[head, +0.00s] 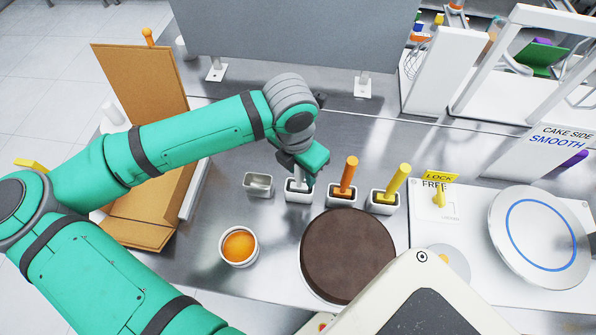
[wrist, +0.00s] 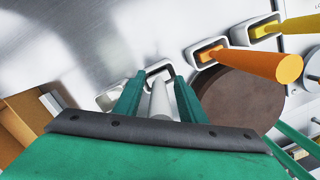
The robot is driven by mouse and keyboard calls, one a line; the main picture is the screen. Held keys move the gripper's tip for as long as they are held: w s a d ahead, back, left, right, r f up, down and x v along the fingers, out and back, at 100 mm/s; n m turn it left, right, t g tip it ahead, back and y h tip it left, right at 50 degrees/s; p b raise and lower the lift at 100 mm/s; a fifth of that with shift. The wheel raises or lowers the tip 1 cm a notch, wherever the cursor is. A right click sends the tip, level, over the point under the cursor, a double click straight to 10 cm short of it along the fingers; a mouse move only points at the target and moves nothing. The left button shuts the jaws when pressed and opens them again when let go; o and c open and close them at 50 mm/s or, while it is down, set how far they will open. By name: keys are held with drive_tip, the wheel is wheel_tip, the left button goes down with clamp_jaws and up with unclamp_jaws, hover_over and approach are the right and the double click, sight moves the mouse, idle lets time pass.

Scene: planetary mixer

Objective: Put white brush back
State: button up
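The white brush (wrist: 158,103) stands handle up in a white holder (head: 298,195). The holder also shows in the wrist view (wrist: 158,72). My gripper (wrist: 158,85) reaches down over this holder, with one finger on each side of the white handle. The fingers are spread, and narrow gaps seem to show between them and the handle. In the head view, my gripper (head: 302,178) hides most of the handle. The brush's lower end is hidden inside the holder.
An empty-looking holder (head: 258,185) stands to the left. Orange (head: 348,176) and yellow (head: 397,182) brushes stand in holders to the right. A brown cake (head: 347,255) and a cup of orange filling (head: 239,246) are in front. A grey panel (head: 295,45) rises behind.

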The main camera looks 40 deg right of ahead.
drive_tip(key=r, duration=0.4)
drive_tip(key=a+r, duration=0.1)
drive_tip(key=r, duration=0.7)
drive_tip(key=shift+s+a+r, duration=0.1)
drive_tip(key=shift+a, duration=0.1)
